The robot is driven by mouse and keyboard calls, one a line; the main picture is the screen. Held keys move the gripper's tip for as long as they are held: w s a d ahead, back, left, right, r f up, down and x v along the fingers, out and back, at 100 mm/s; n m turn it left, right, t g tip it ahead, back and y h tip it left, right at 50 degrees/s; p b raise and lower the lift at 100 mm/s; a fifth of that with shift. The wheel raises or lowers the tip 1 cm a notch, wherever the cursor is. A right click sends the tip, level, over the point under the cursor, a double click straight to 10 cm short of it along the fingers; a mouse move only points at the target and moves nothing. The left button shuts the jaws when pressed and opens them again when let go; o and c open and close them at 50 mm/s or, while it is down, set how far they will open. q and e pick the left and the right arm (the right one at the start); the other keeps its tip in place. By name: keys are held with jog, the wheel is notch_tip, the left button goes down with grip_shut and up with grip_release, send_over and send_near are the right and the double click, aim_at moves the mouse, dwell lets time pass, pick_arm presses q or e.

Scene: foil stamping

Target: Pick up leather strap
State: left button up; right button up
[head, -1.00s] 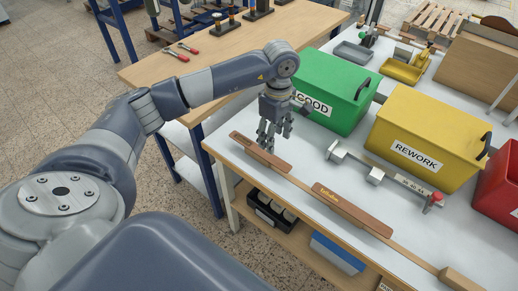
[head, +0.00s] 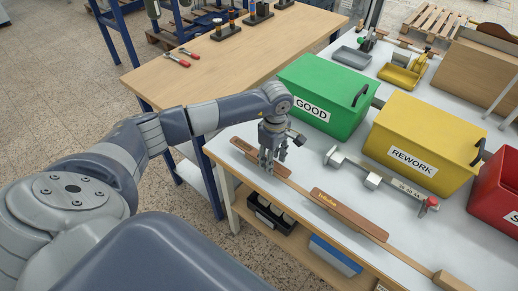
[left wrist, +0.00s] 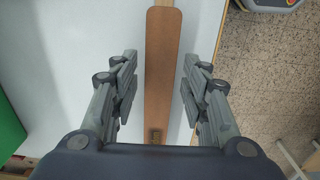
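A brown leather strap (head: 243,146) lies at the left end of the white-topped table, along its front edge. My left gripper (head: 269,168) points down over this strap and hides part of it. In the left wrist view the strap (left wrist: 160,75) runs between the two open fingers of the gripper (left wrist: 155,88), with a visible gap on each side. A small dark mark shows near the strap's lower end. A second brown strap (head: 350,214) with gold lettering lies farther right along the same edge. My right gripper is not in view.
A green GOOD bin (head: 318,95) stands behind my left gripper, and a yellow REWORK bin (head: 425,130) is right of it. A metal measuring fixture (head: 372,181) lies in front of the bins. A wooden table (head: 230,55) stands behind.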

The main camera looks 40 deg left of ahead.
pick_arm(q)
jog(key=c, duration=0.3)
jog(key=shift+c, duration=0.2)
jog(key=shift+r, duration=0.1)
